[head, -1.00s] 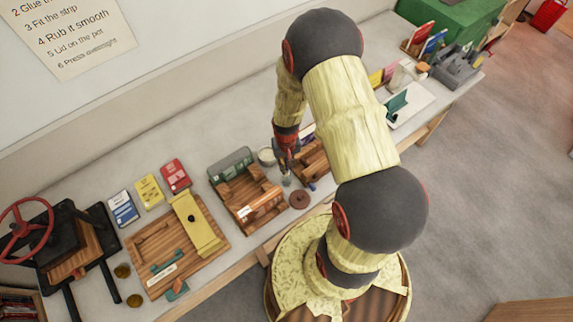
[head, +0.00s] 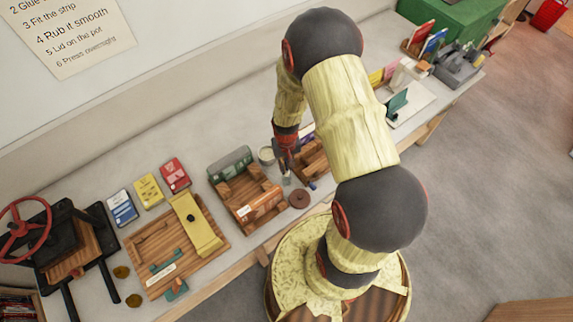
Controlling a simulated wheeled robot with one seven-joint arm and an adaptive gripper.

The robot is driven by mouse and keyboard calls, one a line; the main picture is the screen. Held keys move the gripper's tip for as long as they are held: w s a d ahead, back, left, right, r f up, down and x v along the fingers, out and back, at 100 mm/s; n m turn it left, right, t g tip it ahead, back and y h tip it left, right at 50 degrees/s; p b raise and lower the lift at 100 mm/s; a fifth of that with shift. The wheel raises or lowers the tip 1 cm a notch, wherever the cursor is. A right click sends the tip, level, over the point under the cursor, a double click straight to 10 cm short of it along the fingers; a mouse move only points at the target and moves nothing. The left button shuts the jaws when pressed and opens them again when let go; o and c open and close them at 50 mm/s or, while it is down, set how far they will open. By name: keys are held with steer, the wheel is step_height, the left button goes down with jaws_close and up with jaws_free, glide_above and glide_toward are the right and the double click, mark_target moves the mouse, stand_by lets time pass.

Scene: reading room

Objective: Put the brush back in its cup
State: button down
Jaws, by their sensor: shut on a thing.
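My gripper (head: 287,163) is seen from above over the middle of the bench, pointing down, small and partly in shadow. It is shut on a slim thing that I take to be the brush, mostly hidden by the fingers. A small pale grey piece (head: 286,179) shows just below the fingertips; I cannot tell whether it is the brush's end or a small cup under it. A round pale pot or cup (head: 266,155) stands just left of the gripper. I cannot tell for sure which vessel is the brush's cup.
A brown disc (head: 299,198) lies in front of the gripper.

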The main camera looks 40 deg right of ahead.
steer(key=shift+f+b, duration=0.85)
steer(key=shift+f, duration=0.3)
steer(key=shift+f+b, duration=1.8)
steer(key=shift+f, duration=0.45)
stand_by(1.8)
steer(key=c, duration=1.7)
jaws_free()
steer(key=shift+c, duration=0.2)
steer(key=shift+r+p, duration=3)
steer(key=shift+r, duration=1.55)
steer(key=shift+s, duration=0.1)
